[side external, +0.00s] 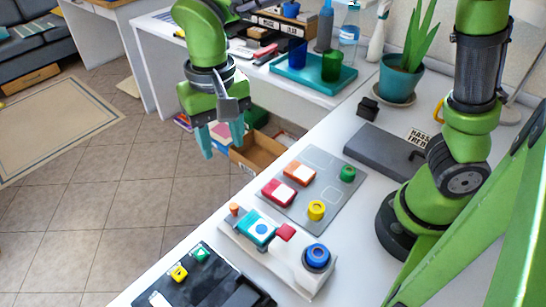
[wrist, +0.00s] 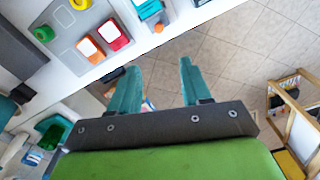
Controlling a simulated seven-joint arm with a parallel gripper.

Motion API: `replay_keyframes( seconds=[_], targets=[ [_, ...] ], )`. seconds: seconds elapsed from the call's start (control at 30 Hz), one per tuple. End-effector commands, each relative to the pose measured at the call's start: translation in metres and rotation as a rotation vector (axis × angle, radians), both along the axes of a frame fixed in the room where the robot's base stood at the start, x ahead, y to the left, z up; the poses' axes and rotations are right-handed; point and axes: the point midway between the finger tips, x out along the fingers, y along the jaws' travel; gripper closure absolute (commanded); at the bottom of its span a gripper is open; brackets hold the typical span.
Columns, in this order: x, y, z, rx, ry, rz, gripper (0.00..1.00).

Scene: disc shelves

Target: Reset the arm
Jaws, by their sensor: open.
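My gripper (side external: 221,138) hangs at the left of the white table in the side view, past its edge and above the tiled floor. Its two teal fingers point down, stand apart and hold nothing. In the wrist view my gripper (wrist: 154,82) is also open, with floor tiles and a strip of table edge between and beyond the fingers. My arm reaches in from the top of the side view, and its links are partly cut off by the frame.
A grey board (side external: 325,205) carries red, orange, yellow and green pieces. A white device (side external: 290,268) with a blue knob stands nearer. A teal tray (side external: 312,77) with cups lies behind. A potted plant (side external: 401,80) and a cardboard box (side external: 258,152) are close by.

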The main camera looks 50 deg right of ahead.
Motion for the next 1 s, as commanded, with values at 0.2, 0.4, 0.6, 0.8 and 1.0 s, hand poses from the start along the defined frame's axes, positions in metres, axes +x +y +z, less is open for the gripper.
replay_keyframes(
  seconds=[0.2, 0.4, 0.6, 0.8, 1.0],
  targets=[
    [0.001, 0.0, 0.0, 0.002, -0.007, 0.021, 0.52],
    [-0.012, -0.017, -0.008, 0.068, -0.054, 0.173, 0.52],
    [-0.034, -0.078, 0.01, 0.167, -0.216, 0.199, 0.52],
    [-0.064, -0.138, 0.022, 0.206, -0.43, 0.129, 0.52],
    [-0.086, -0.174, 0.029, 0.2, -0.572, 0.015, 0.52]
  ],
)
